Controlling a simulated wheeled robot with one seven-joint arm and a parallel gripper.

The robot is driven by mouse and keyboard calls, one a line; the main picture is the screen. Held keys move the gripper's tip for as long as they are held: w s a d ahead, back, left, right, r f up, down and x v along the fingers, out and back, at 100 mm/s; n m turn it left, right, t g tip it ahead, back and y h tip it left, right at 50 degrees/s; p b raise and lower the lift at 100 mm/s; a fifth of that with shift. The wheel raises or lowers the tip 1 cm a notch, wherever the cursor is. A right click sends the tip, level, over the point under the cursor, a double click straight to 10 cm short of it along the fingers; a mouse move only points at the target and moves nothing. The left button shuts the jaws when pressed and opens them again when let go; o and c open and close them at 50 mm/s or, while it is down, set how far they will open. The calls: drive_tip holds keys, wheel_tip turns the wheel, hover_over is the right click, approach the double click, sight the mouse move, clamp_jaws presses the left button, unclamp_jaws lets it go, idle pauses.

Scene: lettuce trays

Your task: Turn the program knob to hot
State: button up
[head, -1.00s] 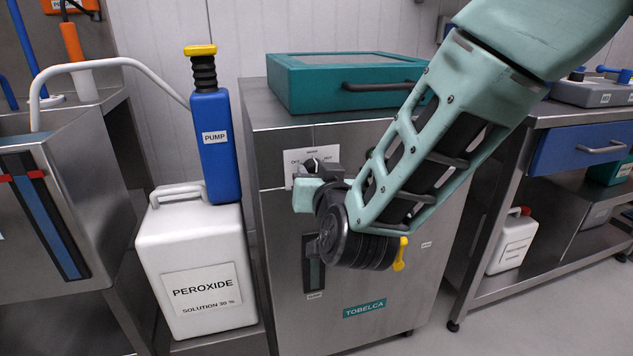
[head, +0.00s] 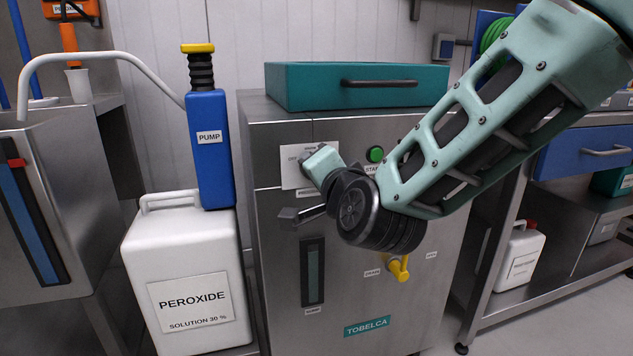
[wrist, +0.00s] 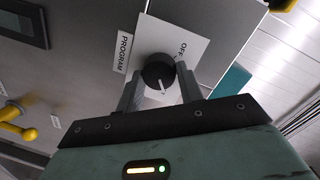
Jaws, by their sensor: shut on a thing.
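The black program knob (wrist: 157,70) sits on a white label plate (wrist: 184,40) on the steel machine front. A white pointer line on the knob faces the gripper side, away from the printed OFF. A PROGRAM label (wrist: 123,53) is beside the plate. My gripper (wrist: 160,80) is shut on the knob, one grey finger on each side. In the head view my gripper (head: 318,163) is at the white plate (head: 292,167) and hides the knob and most of the plate's print. No hot mark is readable.
A green START button (head: 375,154) and a yellow valve (head: 399,268) are on the same front, close to my wrist. A teal lid (head: 290,87) tops the machine. A blue pump (head: 209,165) and white peroxide canister (head: 190,260) stand at left.

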drive_tip(key=shift+f+m+b, duration=0.1)
drive_tip(key=shift+m+b, duration=0.2)
drive_tip(key=shift+m, duration=0.2)
drive_tip(key=o, duration=1)
drive_tip(key=shift+b+v, duration=2.3)
drive_tip(key=shift+v, duration=6.4)
drive_tip(key=shift+d, duration=0.15)
